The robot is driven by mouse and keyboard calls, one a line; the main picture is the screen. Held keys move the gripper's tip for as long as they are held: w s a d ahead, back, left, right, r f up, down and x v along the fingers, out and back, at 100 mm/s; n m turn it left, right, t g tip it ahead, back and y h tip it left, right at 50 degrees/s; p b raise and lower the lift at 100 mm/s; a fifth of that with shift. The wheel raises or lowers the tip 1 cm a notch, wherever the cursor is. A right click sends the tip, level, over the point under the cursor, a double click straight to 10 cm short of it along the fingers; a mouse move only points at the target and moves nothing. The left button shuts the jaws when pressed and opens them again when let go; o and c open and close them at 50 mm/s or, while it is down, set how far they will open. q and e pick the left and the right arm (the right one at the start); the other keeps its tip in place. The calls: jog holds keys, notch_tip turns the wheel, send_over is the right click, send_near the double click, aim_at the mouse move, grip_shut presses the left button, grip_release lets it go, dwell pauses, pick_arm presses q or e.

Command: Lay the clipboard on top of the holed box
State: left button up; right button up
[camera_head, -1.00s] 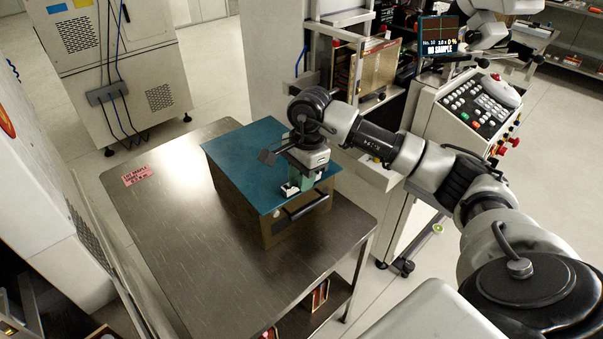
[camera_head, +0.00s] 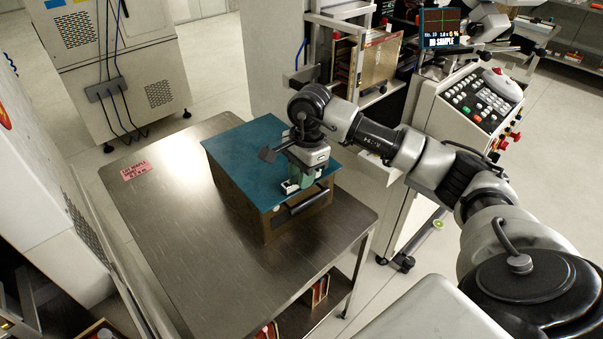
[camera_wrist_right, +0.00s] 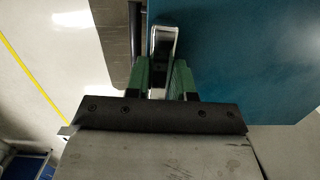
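The clipboard (camera_head: 245,150) is a flat teal board. It lies over the top of the holed box (camera_head: 238,205), a brown box with a dark handle (camera_head: 308,202) on its front side, on the metal table. Board and box top look close to flush; I cannot tell if there is a small gap. My right gripper (camera_head: 302,185) is at the board's near edge, its green fingers around a silver clip (camera_wrist_right: 164,45). The teal board (camera_wrist_right: 235,60) fills the right of the right wrist view. My left gripper is not in view.
The metal table (camera_head: 165,215) is bare to the left of the box, with a pink label (camera_head: 135,170) at its far left. A control console (camera_head: 470,110) stands right of the table. A grey cabinet (camera_head: 105,60) stands behind.

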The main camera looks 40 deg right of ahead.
jog(key=o, duration=0.5)
jog(key=r, duration=0.3)
jog(key=d+r, duration=0.1)
jog(key=r, duration=0.6)
jog(key=shift+d+r, duration=0.15)
jog(key=shift+r, duration=0.25)
